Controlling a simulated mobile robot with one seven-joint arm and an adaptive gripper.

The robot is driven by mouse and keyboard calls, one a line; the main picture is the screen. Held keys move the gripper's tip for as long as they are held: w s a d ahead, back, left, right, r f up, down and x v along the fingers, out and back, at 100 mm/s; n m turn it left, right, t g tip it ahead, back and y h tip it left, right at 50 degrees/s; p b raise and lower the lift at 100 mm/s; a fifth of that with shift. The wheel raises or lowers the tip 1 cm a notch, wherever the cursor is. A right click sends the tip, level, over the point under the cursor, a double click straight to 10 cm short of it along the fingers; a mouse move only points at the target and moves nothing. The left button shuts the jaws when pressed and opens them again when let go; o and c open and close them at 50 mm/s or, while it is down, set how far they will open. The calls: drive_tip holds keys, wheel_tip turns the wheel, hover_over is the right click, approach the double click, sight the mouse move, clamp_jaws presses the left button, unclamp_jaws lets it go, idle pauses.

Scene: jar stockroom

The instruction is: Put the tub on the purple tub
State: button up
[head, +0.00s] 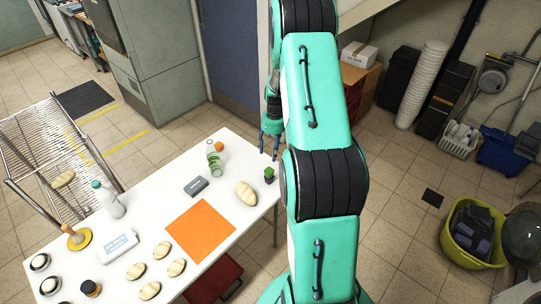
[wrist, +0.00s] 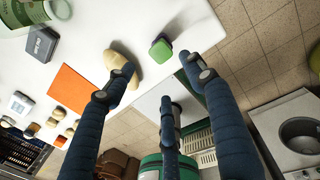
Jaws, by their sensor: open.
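A small green tub (head: 269,171) sits on top of a purple tub (head: 269,180) near the right edge of the white table. In the wrist view the fingertips (wrist: 160,80) are apart from the green tub.
On the white table (head: 165,195) are a bread loaf (head: 246,193), a dark grey box (head: 196,186), a green-banded jar (head: 214,160), an orange mat (head: 200,230) and several rolls. The floor to the right holds a yellow bucket (head: 455,240).

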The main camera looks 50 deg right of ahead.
drive_tip(key=shift+r, duration=0.1)
idle(0.7)
drive_tip(key=s+a+r+n+t+h, duration=0.2)
drive_tip(key=a+r+n, duration=1.5)
drive_tip(key=a+r, duration=1.1)
drive_tip(key=s+a+r+n+t, duration=0.1)
drive_tip(key=s+a+r+n, duration=0.5)
drive_tip(key=s+a+n, duration=0.2)
drive_tip(key=s+a+r+n+t, duration=0.2)
drive_tip(key=s+a+r+n, duration=0.3)
drive_tip(key=s+a+n, duration=0.4)
drive_tip(key=s+n, duration=0.2)
drive_tip(key=s, duration=0.2)
drive_tip(key=shift+s+a+r+t+y, duration=0.15)
drive_tip(key=shift+a+r+t+y, duration=0.05)
drive_tip(key=shift+r+t+y, duration=0.15)
